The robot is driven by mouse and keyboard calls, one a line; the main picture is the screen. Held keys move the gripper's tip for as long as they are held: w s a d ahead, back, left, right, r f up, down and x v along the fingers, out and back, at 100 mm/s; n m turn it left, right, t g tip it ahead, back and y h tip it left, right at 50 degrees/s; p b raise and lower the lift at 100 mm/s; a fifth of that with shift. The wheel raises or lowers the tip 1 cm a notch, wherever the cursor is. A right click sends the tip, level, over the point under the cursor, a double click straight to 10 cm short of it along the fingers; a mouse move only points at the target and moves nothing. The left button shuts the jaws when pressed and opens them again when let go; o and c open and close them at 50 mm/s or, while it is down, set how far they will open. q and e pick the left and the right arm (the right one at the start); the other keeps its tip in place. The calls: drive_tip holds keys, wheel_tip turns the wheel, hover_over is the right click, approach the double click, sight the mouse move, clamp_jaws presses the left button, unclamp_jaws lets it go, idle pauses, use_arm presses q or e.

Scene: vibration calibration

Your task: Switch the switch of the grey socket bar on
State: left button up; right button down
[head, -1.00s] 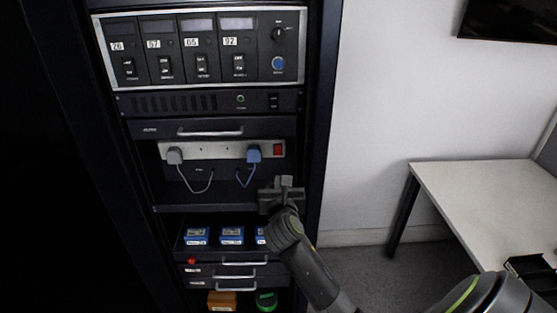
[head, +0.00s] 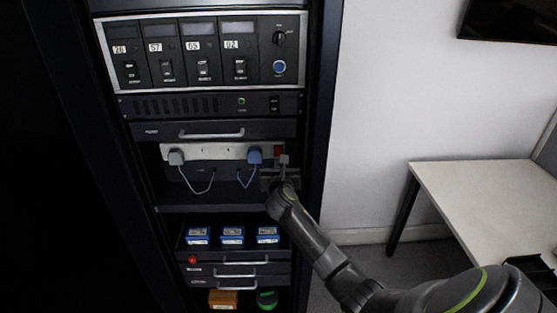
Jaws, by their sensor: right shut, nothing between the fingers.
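The grey socket bar (head: 215,153) runs across a shelf bay of the dark rack, with a grey plug and a blue plug in it. Its red switch (head: 278,149) is at the right end of the bar. The switch's on or off position is too small to tell. My right gripper (head: 283,159) is shut and empty. Its tip is at the lower right of the switch, partly covering it; I cannot tell whether they touch. My left gripper is not in view.
Above the bar is a drawer with a handle (head: 211,134) and a panel of numbered modules (head: 200,50). Below are blue boxes (head: 232,235) and more drawers. The rack's right post (head: 320,120) stands close to my right arm. A white table (head: 480,190) is at the right.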

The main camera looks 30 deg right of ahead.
sight(278, 156)
drive_tip(key=shift+x, duration=1.6)
drive_tip(key=shift+f+b, duration=0.25)
drive_tip(key=shift+b, duration=0.15)
drive_tip(key=shift+w+b, duration=0.1)
drive_tip(key=shift+b, duration=0.25)
drive_tip(key=shift+r, duration=0.2)
drive_tip(key=shift+d+f+t+p, duration=0.1)
drive_tip(key=shift+t+p, duration=0.2)
